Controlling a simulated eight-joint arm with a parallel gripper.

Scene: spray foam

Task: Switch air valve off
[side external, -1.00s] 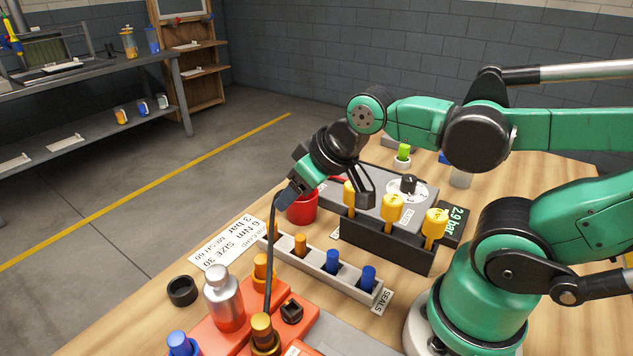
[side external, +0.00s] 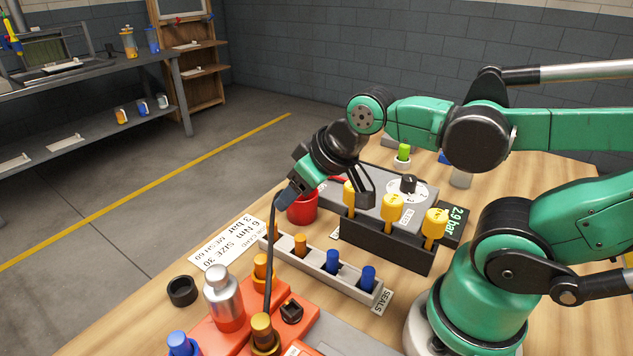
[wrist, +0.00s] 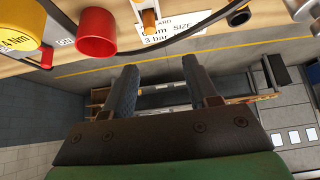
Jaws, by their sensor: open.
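A grey box (side external: 362,178) on the table carries a black knob (side external: 408,184) on a white numbered dial. A small upright green part (side external: 403,151) stands behind it. I cannot tell which is the air valve; no part is clearly labelled as such. My gripper (side external: 286,194) is above the table, left of the grey box, close over a red cup (side external: 302,209). In the wrist view, my gripper (wrist: 160,72) shows its two fingers apart with nothing between them. The red cup (wrist: 97,34) also shows there, beyond the fingers to the left. The knob is out of the wrist view.
Yellow-handled tools (side external: 393,208) stand in a black rack (side external: 388,242) before the box. A display (side external: 456,218) reads 2.9 bar. A seals tray (side external: 320,271), silver bottle (side external: 222,297) and orange blocks stand in front. A black hose (side external: 270,255) rises towards my gripper.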

